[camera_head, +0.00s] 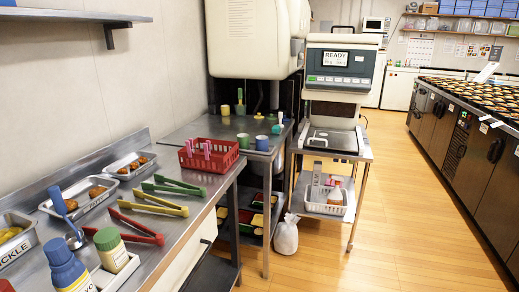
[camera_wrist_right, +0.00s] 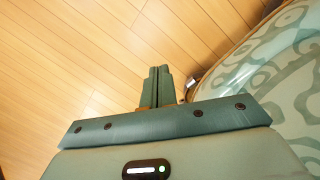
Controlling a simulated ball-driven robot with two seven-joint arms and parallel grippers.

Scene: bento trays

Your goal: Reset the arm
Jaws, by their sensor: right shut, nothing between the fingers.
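My right gripper (camera_wrist_right: 158,86) shows in the right wrist view. Its two green fingers are together, with nothing between them. It points over the bare wooden floor, away from any counter or tray. Neither of my grippers shows in the head view. My left gripper is in no frame.
A steel counter (camera_head: 166,248) at the left holds trays, bottles and coloured tongs (camera_head: 150,205). A red basket (camera_head: 228,158) sits farther back. A machine (camera_head: 340,78) stands on a cart behind. Dark cabinets (camera_head: 462,150) line the right. The wooden floor (camera_head: 385,215) between is clear.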

